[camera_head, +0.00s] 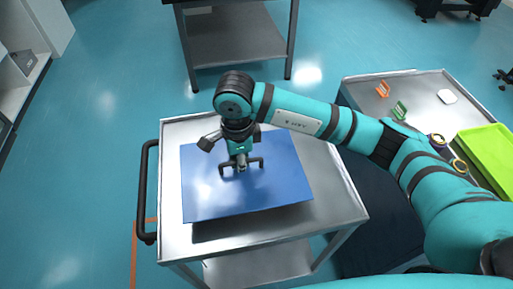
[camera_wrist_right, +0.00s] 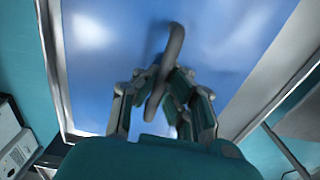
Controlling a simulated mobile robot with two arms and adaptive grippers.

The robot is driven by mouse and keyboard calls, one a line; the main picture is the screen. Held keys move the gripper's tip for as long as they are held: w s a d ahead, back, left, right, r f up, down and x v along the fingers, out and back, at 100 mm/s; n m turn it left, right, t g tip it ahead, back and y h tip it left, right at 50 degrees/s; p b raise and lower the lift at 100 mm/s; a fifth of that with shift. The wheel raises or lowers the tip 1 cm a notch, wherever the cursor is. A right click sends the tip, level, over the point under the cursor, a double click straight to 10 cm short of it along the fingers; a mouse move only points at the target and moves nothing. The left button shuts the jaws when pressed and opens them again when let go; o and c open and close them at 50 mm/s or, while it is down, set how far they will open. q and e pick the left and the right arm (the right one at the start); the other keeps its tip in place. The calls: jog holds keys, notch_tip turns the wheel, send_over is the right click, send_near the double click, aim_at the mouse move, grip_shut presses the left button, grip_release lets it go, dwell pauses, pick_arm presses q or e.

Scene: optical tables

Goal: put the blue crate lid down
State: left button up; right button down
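The blue crate lid (camera_head: 285,185) is a flat blue panel with a grey bar handle (camera_head: 256,162) on its top. It lies roughly level over the silver cart (camera_head: 340,207), turned slightly, with a dark shadow under its front edge. It appears a little above the cart top; the exact gap is hard to judge. My right gripper (camera_head: 241,165) points down at the middle of the lid, shut on the handle. In the right wrist view the lid (camera_wrist_right: 100,50) fills the background, and the handle (camera_wrist_right: 175,40) passes between the finger pads. My left gripper is not in view.
The cart has a black push handle (camera_head: 147,190) on its left. At right, another grey cart (camera_head: 425,88) bears an orange item (camera_head: 382,89), a green item (camera_head: 400,110) and a lime-green tray (camera_head: 485,140). A dark table (camera_head: 235,35) stands behind. Open floor lies left.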

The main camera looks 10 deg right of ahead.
aim_at(257, 151)
jog(key=w+d, duration=0.2)
jog(key=w+d+p, duration=0.1)
jog(key=d, duration=0.1)
jog(key=shift+w+f, duration=0.25)
jog(key=shift+w, duration=0.1)
jog(key=shift+w+d, duration=0.25)
jog(key=shift+w, duration=0.05)
jog(key=f, duration=0.1)
jog(key=f+p, duration=0.2)
jog(key=shift+w+d+f, duration=0.3)
jog(key=shift+d, duration=0.1)
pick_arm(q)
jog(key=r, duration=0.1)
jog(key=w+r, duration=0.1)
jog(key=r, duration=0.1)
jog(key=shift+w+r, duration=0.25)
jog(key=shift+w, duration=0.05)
pick_arm(e)
jog(key=shift+f, duration=0.1)
jog(key=shift+f, duration=0.15)
jog(key=c, duration=1.5)
grip_release()
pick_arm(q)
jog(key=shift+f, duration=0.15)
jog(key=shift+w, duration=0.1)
